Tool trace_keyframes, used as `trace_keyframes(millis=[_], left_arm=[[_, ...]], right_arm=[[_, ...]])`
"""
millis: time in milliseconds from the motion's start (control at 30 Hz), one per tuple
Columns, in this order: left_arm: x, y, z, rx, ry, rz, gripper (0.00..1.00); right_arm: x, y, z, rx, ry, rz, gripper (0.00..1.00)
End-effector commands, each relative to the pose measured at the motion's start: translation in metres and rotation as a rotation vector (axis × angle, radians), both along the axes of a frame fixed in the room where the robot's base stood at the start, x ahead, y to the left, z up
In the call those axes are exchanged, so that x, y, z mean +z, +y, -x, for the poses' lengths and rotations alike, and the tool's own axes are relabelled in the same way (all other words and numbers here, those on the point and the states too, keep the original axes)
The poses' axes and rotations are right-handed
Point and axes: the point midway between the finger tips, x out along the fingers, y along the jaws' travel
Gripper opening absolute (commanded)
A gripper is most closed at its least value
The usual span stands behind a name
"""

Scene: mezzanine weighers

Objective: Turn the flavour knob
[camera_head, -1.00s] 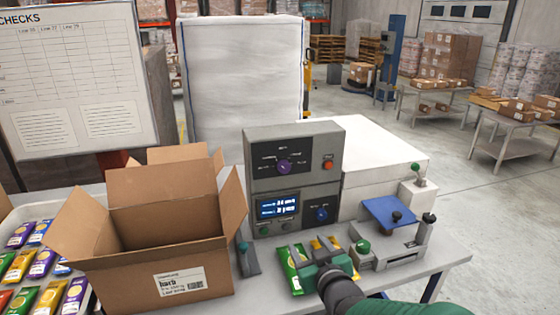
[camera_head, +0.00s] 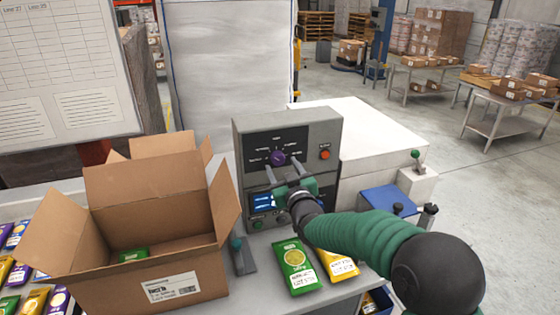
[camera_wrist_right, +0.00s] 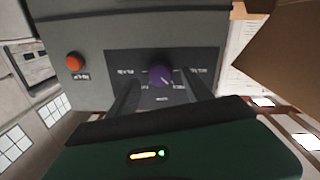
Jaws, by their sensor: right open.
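The purple flavour knob (camera_head: 278,157) sits on the dark upper panel of the grey control box (camera_head: 326,130), with printed labels around it. In the right wrist view the knob (camera_wrist_right: 160,76) is at the centre, with a small pale mark towards its lower right. My right gripper (camera_head: 282,167) is in front of the panel, its two fingers apart. In the wrist view the fingers of the right gripper (camera_wrist_right: 161,86) point at the panel, one on each side of the knob, with visible gaps. I cannot tell the remaining depth. My left gripper is not in view.
A red button (camera_head: 324,154) is right of the knob. The lit display (camera_head: 263,202) is partly hidden by my gripper. An open carton (camera_head: 150,262) stands left. A green packet (camera_head: 294,266) and a yellow packet (camera_head: 338,263) lie below my right arm.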

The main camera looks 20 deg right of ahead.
Motion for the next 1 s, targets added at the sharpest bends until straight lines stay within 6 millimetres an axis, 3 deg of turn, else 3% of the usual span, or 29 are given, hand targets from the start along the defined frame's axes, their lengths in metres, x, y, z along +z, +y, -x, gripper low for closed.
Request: trace_keyframes(millis=[200, 467, 900, 1000], left_arm=[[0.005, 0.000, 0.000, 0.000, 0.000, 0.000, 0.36], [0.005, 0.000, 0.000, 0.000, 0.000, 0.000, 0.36], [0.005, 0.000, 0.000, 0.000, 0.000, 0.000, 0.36], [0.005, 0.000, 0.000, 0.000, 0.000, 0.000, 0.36]], right_arm=[[0.000, 0.000, -0.027, 0.000, 0.001, -0.001, 0.58], [0.000, 0.000, -0.029, 0.000, 0.001, 0.000, 0.58], [0.000, 0.000, -0.029, 0.000, 0.001, 0.001, 0.02], [-0.001, 0.000, -0.029, 0.000, 0.001, 0.000, 0.00]])
